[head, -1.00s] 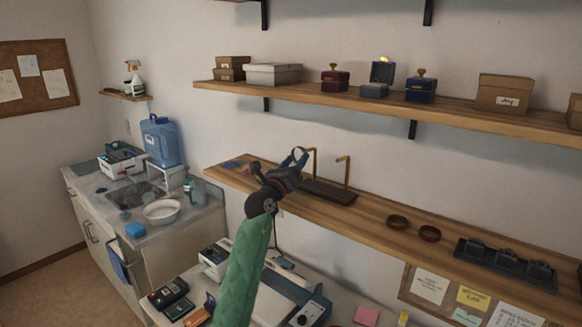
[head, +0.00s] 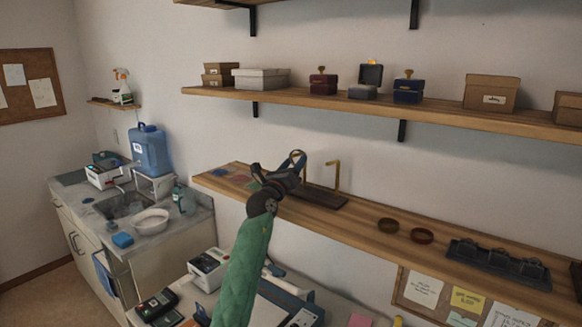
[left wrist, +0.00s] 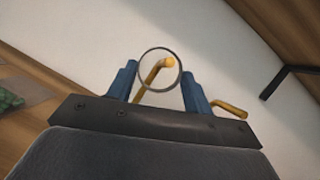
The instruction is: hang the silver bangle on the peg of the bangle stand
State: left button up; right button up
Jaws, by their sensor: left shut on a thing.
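The silver bangle (left wrist: 143,57) is a thin ring held upright between the blue fingers of my left gripper (head: 296,160), which also shows in the left wrist view (left wrist: 160,88). The bangle stand (head: 322,197) has a dark base and two brass posts with bent tops on the wooden shelf. In the left wrist view, the tip of one brass peg (left wrist: 168,63) shows inside the ring's outline; I cannot tell whether it passes through or lies behind. The other brass peg (left wrist: 230,109) is to the right. In the head view, my gripper largely hides the left post. My right gripper is not in view.
Two round brown dishes (head: 388,225) (head: 422,235) and a black display tray (head: 497,265) sit right of the stand on the shelf (head: 362,232). An upper shelf (head: 440,112) with boxes is above. Coloured flat pieces lie at the shelf's left end.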

pick_arm(q)
jog(key=shift+f, duration=0.15)
jog(key=o, duration=1.1)
jog(key=shift+c, duration=0.2)
jog(key=b+v, duration=0.3)
jog(key=v, duration=0.4)
jog(key=shift+f, duration=0.15)
jog(key=shift+s+a, duration=0.25)
jog(key=shift+s, duration=0.05)
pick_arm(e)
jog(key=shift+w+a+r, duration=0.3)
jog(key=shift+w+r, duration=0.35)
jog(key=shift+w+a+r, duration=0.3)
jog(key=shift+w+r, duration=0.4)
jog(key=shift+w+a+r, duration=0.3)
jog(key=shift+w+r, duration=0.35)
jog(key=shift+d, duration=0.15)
